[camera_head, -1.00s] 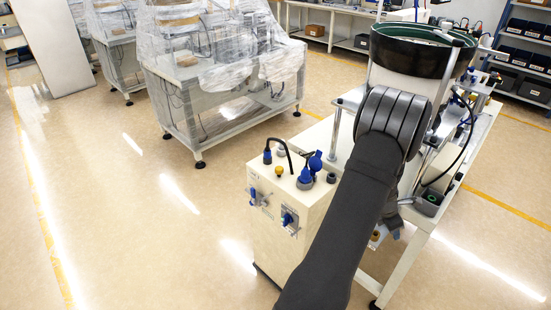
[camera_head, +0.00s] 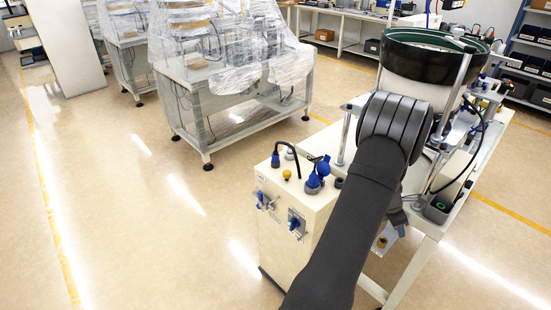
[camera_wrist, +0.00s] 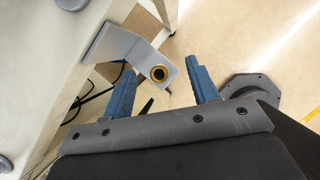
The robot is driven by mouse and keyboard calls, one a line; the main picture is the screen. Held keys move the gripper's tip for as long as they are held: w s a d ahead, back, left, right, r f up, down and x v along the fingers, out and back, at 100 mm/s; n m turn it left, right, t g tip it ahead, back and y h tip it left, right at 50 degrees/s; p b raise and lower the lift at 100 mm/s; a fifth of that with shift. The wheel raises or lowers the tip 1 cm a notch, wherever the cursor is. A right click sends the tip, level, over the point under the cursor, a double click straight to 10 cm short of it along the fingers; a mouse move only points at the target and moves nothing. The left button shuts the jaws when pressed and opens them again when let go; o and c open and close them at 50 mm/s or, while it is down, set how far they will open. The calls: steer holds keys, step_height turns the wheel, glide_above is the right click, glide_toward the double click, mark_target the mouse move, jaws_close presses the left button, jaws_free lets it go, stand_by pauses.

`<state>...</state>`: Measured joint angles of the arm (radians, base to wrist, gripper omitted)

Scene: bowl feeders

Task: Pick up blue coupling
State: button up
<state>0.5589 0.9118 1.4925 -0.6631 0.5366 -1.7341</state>
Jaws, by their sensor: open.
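Blue fittings stand on top of the cream cabinet (camera_head: 285,222): a blue coupling (camera_head: 275,161) by a curved black hose, and a larger blue fitting (camera_head: 313,182) to its right. I cannot tell which is the one named. In the wrist view my gripper (camera_wrist: 160,65) is open, with two blue fingers apart and nothing held between them. No blue coupling shows in the wrist view. In the head view my dark arm hides most of the gripper.
The bowl feeder (camera_head: 425,60) stands on a cream table to the right of the cabinet. A plastic-wrapped machine table (camera_head: 215,100) stands behind left. Black cables (camera_wrist: 88,97) hang near the bracket in the wrist view. The floor (camera_head: 130,220) left of the cabinet is clear.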

steer(key=w+a+r+m, duration=0.1)
steer(key=w+a+r, duration=0.35)
steer(key=w, duration=0.55)
step_height(320, 180, up, 19)
steer(key=m+y, duration=0.3)
steer(key=y, duration=0.2)
glide_above(276, 151)
steer(key=shift+g, duration=0.4)
steer(key=f, duration=1.2)
steer(key=shift+s+a, duration=0.1)
steer(key=shift+a, duration=0.2)
steer(key=shift+d+f, duration=0.15)
steer(key=shift+f, duration=1.15)
steer(key=shift+d+f, duration=0.1)
steer(key=shift+f, duration=1.15)
steer(key=c, duration=1.2)
steer(key=shift+o, duration=0.2)
steer(key=shift+r, duration=0.15)
